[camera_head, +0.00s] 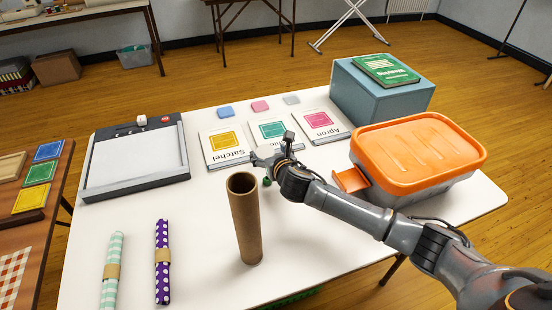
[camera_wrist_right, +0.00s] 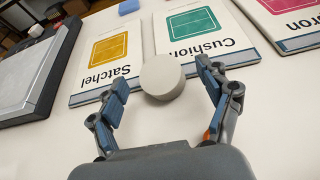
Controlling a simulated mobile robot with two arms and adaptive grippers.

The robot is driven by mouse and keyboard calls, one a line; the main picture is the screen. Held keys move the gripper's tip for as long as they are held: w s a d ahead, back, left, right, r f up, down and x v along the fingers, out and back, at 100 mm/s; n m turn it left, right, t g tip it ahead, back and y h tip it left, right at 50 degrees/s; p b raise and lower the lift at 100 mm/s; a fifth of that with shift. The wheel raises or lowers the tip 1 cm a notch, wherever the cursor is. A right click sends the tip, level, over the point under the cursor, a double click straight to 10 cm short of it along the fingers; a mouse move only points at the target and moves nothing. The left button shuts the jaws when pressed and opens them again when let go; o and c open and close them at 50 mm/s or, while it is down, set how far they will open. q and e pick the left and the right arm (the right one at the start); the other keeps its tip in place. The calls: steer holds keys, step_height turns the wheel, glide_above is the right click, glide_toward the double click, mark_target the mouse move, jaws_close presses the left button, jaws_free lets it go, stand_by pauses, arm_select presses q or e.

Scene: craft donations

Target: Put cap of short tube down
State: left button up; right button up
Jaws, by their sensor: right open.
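The cap is a small white disc (camera_wrist_right: 162,76) in the right wrist view. It is between the spread fingers of my right gripper (camera_wrist_right: 160,82), with a gap on each side, and appears to lie on the white table by the pattern booklets. In the head view the cap (camera_head: 264,152) shows as a pale shape beside my right gripper (camera_head: 277,161), which is open and low over the table. An open-topped brown cardboard tube (camera_head: 246,225) stands upright, nearer to me than the gripper. My left gripper is not in view.
Three booklets, Satchel (camera_head: 224,147), Cushion (camera_head: 272,133) and Apron (camera_head: 320,126), lie behind the gripper. An orange-lidded bin (camera_head: 415,155) stands right, beside my arm. A paper trimmer (camera_head: 136,158) lies left. Two wrapped rolls (camera_head: 112,270) (camera_head: 162,275) lie front left.

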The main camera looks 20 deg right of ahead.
steer(key=v, duration=0.8)
steer(key=shift+p, duration=0.4)
